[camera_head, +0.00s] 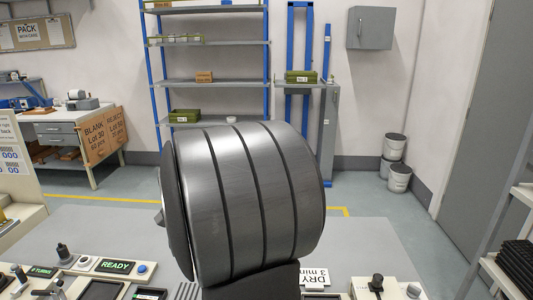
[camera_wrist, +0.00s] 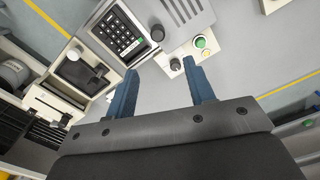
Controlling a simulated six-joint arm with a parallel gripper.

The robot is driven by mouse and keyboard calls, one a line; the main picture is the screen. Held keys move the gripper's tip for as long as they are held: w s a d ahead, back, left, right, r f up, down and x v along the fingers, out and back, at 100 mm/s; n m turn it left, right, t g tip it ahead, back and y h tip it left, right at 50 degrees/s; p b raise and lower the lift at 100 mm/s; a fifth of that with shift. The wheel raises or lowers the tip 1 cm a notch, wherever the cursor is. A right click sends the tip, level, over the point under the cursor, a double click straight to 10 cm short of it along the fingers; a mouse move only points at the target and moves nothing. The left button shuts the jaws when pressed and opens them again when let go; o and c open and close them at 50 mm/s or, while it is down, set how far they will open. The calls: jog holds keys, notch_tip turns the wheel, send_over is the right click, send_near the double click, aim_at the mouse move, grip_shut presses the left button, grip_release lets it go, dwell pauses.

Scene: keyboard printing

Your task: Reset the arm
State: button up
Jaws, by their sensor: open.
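My gripper (camera_wrist: 160,68) shows in the wrist view, with its two blue fingers spread apart. The fingers point toward a small control box (camera_wrist: 190,55) with a black knob and a green button. In the head view a large dark grey banded cylinder, part of my arm, fills the middle. My gripper cannot be made out in that view.
In the wrist view a keypad unit (camera_wrist: 124,32) and a cream machine (camera_wrist: 78,70) stand at upper left.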

notch_tip(320, 180, down, 16)
jog(key=shift+r, duration=0.2)
jog(key=shift+d, duration=0.1)
dwell(1.7)
notch_tip(320, 180, up, 18)
jog(key=shift+f, duration=0.25)
dwell(0.5)
jog(key=shift+f, duration=8.85)
jog(key=shift+d+r, duration=0.1)
jog(key=shift+d, duration=0.35)
